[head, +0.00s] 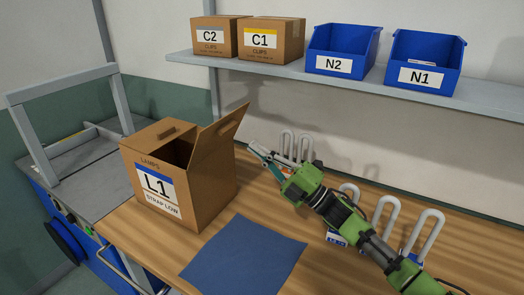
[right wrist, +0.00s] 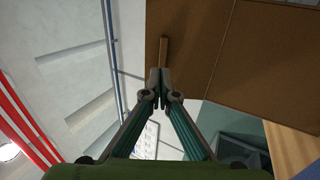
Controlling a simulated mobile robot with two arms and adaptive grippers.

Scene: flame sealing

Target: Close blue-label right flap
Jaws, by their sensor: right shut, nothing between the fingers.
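The cardboard box L1 (head: 205,198) with a blue-banded label stands on the wooden table at the left. Its right flap (head: 224,127) stands up, tilted outward to the right, and the dark inside of the box shows beside it. The left part of the top (head: 150,133) looks folded down. My right gripper (head: 253,148) is shut and empty, to the right of the raised flap. In the right wrist view its closed fingertips (right wrist: 160,78) overlap a brown cardboard panel (right wrist: 245,55); I cannot tell whether they touch it. My left gripper is not in view.
A blue mat (head: 243,255) lies in front of the box. White loop-shaped items (head: 425,228) stand along the back of the table, near my right arm. A shelf (head: 285,70) above holds boxes C2 (head: 212,37) and C1 (head: 270,40) and blue bins N2 (head: 343,50) and N1 (head: 425,62).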

